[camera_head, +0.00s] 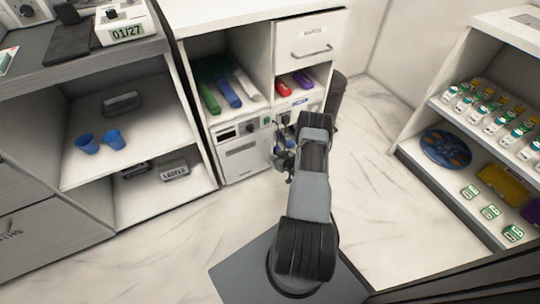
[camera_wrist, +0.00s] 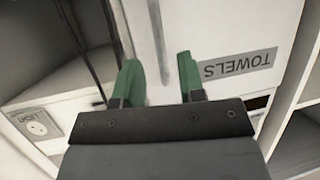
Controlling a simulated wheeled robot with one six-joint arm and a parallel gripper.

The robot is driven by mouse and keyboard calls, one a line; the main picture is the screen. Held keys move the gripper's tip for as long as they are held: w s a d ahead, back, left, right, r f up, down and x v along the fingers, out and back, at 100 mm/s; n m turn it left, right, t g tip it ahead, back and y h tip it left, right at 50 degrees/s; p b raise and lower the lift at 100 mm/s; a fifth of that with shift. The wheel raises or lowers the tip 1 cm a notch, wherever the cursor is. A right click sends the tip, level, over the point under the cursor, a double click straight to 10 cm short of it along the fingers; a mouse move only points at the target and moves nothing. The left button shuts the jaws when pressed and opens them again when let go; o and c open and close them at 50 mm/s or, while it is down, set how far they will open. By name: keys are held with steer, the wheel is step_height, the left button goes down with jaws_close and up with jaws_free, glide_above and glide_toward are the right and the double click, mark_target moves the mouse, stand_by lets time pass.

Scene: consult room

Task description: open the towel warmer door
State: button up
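The towel warmer (camera_head: 241,150) is a white box in the lower part of the white cabinet, with a dark display and knob above its door (camera_head: 243,163). The door looks shut. In the wrist view, a white panel (camera_wrist: 190,30) carries an upside-down grey TOWELS label (camera_wrist: 238,65). My gripper (camera_head: 284,160) is at the warmer's right side, partly hidden by my arm. In the wrist view my gripper (camera_wrist: 160,82) has two green fingers standing apart, with nothing clearly held between them. A thin pale vertical strip (camera_wrist: 157,30) shows beyond the gap; I cannot tell whether it is the handle.
Rolled towels (camera_head: 229,92) lie on the shelf above the warmer. A drawer (camera_head: 309,45) is at upper right, and a dark cylinder (camera_head: 336,94) stands beside the cabinet. Shelves with blue cups (camera_head: 100,141) are left, bottle shelves (camera_head: 490,115) right. Marble floor (camera_head: 190,255) in front is clear.

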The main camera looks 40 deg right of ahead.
steer(key=shift+b+x, duration=0.8)
steer(key=shift+x, duration=1.95)
jaws_close()
